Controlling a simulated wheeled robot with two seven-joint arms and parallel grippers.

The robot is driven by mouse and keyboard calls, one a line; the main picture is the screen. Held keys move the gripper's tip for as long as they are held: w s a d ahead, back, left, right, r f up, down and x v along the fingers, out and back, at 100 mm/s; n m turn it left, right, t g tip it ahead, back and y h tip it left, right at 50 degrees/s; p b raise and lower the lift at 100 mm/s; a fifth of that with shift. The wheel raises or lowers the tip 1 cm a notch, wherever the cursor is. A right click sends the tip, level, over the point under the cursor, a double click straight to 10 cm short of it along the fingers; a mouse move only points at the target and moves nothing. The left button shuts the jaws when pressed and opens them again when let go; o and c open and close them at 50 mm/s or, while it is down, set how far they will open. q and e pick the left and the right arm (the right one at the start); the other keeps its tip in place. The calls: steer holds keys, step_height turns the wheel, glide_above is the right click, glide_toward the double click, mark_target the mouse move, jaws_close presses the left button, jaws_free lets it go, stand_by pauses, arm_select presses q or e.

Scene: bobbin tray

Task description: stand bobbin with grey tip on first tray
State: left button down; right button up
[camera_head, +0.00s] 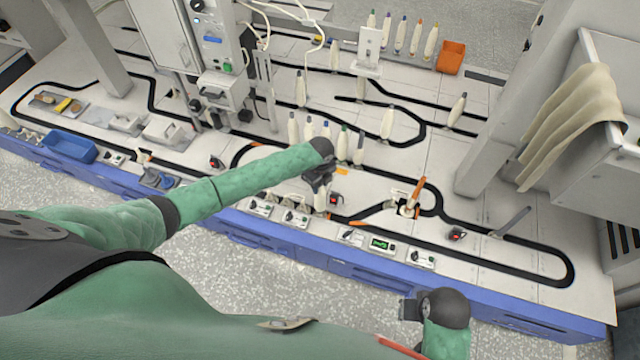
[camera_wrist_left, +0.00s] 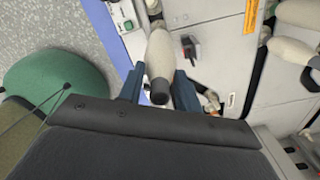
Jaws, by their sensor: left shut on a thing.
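My left gripper (camera_head: 320,188) is above the front part of the white track table. It is shut on a pale bobbin (camera_head: 320,201). In the left wrist view the bobbin (camera_wrist_left: 160,55) sits between the two blue-grey fingers (camera_wrist_left: 158,88), with its dark grey tip towards the camera. Its far end is near the table's front edge in that view; I cannot tell whether it touches anything. My right gripper (camera_head: 411,309) is low in the head view, in front of the table, and its jaws are not clear. I cannot tell which surface is the first tray.
More stand in a back row beside an orange box (camera_head: 450,57). Small control boxes (camera_head: 295,217) line the front edge. An orange-handled device (camera_head: 410,204) stands to the right.

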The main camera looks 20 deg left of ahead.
arm_select(q)
steer(key=shift+f, duration=0.4)
steer(key=c, duration=1.3)
jaws_free()
steer(key=shift+o, duration=0.2)
